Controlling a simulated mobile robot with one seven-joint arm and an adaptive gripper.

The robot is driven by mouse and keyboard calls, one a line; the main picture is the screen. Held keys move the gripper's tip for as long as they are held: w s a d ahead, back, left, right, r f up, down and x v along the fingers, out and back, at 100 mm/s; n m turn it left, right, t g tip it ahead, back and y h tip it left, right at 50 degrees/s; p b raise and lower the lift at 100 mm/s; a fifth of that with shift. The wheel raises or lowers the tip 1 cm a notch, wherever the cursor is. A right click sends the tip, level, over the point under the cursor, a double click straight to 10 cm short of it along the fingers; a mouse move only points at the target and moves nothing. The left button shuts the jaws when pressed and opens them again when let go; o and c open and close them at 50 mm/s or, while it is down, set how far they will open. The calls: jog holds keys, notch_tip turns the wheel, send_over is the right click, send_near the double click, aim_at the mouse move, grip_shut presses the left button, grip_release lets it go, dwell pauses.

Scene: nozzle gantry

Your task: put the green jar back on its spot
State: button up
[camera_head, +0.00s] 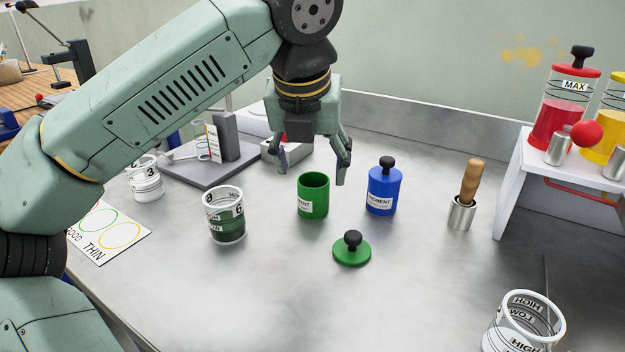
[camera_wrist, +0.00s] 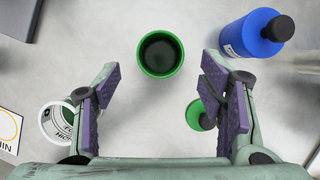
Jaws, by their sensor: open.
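The green jar (camera_head: 313,197) stands upright and uncovered on the metal table, with a white label on its side. In the wrist view its open mouth (camera_wrist: 161,53) shows dark contents, ahead of and between my fingers. Its green lid with a black knob (camera_head: 351,249) lies on the table in front of it; in the wrist view the lid (camera_wrist: 203,114) is partly hidden by my right finger. My gripper (camera_head: 340,176) is open and empty, above and behind the jar in the head view. I cannot make out a marked spot for the jar.
A blue pigment jar (camera_head: 384,187) stands right of the green jar. A measuring cup with green liquid (camera_head: 227,216) stands to its left. A wooden-handled tool sits in a metal cup (camera_head: 462,212). An empty clear cup (camera_head: 523,325) is front right. The front middle table is clear.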

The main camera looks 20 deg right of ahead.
jog(key=v, duration=0.6)
jog(key=shift+f, duration=0.1)
